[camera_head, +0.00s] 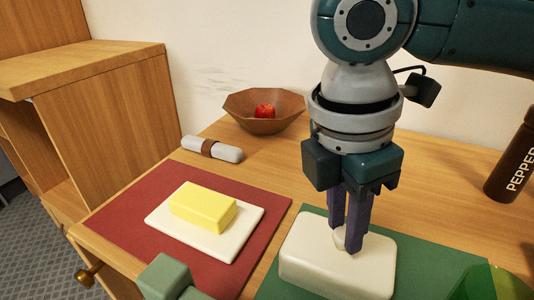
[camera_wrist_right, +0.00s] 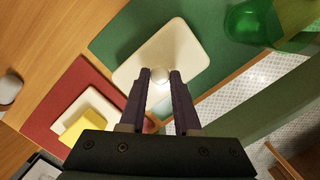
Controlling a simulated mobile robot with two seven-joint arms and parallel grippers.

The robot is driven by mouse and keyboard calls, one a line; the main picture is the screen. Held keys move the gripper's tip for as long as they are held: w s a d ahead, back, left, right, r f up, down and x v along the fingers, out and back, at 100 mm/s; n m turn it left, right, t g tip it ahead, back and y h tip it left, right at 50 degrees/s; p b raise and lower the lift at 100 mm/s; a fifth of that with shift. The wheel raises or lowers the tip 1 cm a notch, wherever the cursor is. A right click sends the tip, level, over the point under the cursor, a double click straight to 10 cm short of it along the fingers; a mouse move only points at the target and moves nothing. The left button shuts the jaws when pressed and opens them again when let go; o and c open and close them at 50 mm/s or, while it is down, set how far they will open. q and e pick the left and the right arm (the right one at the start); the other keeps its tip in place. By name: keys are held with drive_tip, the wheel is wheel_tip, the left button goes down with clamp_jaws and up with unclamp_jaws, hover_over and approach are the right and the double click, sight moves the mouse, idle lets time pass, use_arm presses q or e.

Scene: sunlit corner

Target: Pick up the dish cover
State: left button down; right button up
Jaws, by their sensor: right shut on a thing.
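The dish cover (camera_head: 310,262) is a cream, rounded box with a small knob on top. It is over the green mat (camera_head: 413,262); I cannot tell whether its rim touches the mat. My right gripper (camera_head: 346,238) points down from above, with its two dark purple fingers shut on the knob. In the right wrist view, the fingertips (camera_wrist_right: 160,76) are on either side of the pale knob, above the cover (camera_wrist_right: 186,52). My left gripper's fingers do not show; a sage green block (camera_head: 166,278) at the bottom edge may be part of my left arm.
A butter block (camera_head: 202,207) lies on a white board (camera_head: 168,222) on the red mat (camera_head: 120,207). Behind are a rolled napkin (camera_head: 228,153) and a brown bowl (camera_head: 245,118) with a red fruit. A pepper mill (camera_head: 513,165) and green glass (camera_head: 488,287) stand right.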

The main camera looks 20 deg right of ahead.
clamp_jaws()
idle(0.8)
